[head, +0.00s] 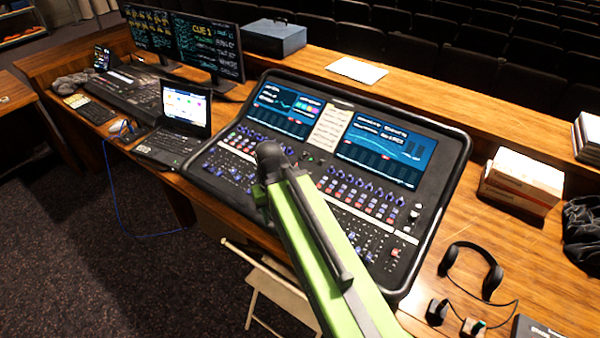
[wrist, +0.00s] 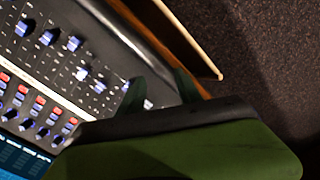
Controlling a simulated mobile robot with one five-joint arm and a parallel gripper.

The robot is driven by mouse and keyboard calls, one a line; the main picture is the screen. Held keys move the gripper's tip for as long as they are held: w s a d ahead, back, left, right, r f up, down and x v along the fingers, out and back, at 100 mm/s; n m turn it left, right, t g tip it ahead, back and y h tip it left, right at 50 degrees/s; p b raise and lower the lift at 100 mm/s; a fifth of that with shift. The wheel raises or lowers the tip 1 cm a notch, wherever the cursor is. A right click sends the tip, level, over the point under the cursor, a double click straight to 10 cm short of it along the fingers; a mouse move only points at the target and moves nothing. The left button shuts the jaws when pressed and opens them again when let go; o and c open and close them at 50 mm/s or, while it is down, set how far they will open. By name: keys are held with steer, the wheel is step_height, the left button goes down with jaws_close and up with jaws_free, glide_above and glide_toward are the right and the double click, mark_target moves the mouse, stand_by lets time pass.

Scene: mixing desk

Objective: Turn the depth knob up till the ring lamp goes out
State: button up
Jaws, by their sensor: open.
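The mixing desk (head: 402,222) is a large black console with two screens and rows of small blue knobs, red buttons and faders. I cannot tell which knob is the depth knob, and I cannot make out a ring lamp. Its knobs (wrist: 82,73) and red buttons (wrist: 40,99) also show in the wrist view. My gripper (wrist: 160,92) is open, its dark green fingers apart over the desk's front edge with nothing seen between them. In the head view my green arm crosses the middle of the desk and hides part of its controls; the fingers are not visible there.
A laptop (head: 184,108) stands left of the desk, with monitors (head: 210,45) behind it. Headphones (head: 470,262) and a white-orange box (head: 523,178) lie on the wooden table to the right. A folding chair (head: 268,287) stands in front.

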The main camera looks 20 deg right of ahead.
steer(key=w+d+r+n+t+p, duration=0.1)
steer(key=w+d+r+n+p, duration=1.2)
steer(key=d+r+n+p, duration=0.4)
steer(key=shift+n, duration=0.4)
steer(key=f+b, duration=0.6)
steer(key=w+f+b, duration=0.1)
steer(key=f+b, duration=0.6)
steer(key=w+a+f+b, duration=0.1)
steer(key=f+b, duration=0.5)
steer(key=b, duration=0.1)
steer(key=shift+a+f, duration=0.1)
steer(key=shift+f, duration=0.2)
steer(key=shift+r, duration=0.1)
jaws_close()
